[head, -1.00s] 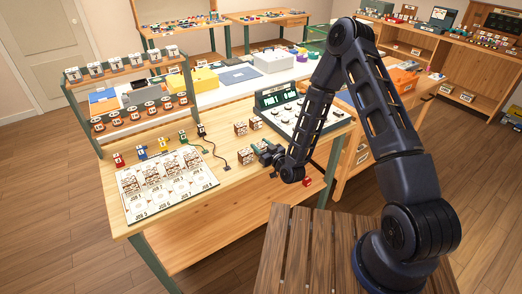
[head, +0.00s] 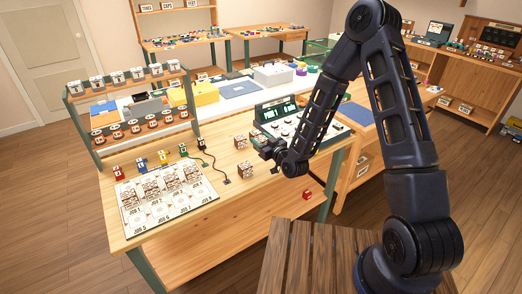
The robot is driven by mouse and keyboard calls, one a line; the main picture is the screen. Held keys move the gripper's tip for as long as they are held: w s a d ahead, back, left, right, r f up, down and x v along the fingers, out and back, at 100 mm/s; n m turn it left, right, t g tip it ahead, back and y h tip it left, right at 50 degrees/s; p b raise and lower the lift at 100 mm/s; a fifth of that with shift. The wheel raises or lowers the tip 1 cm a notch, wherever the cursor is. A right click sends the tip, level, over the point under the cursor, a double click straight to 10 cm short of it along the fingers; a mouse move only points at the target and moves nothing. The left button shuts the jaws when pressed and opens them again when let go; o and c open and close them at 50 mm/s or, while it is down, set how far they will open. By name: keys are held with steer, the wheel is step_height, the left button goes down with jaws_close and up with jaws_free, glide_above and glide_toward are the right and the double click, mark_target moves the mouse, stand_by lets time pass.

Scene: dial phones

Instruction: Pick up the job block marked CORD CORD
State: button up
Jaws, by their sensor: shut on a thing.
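Two brown-and-white job blocks show on the near wooden table: one (head: 241,142) stands left of my gripper, the other (head: 246,169) nearer the front. Their markings are too small to read, so I cannot tell which is marked CORD CORD. My gripper (head: 260,146) is low over the table, just right of the blocks and in front of the green panel. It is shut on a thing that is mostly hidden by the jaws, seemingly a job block. Whether this thing touches the table I cannot tell.
A white job sheet (head: 195,200) lies at the table's left, with small coloured blocks behind it. A dark cord (head: 214,170) runs beside the blocks. A green panel with dials (head: 320,133) stands to the right. A rack (head: 130,112) stands at the back left.

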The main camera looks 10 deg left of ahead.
mark_target(261, 139)
step_height(261, 139, up, 10)
steer(key=shift+f, duration=0.15)
stand_by(0.3)
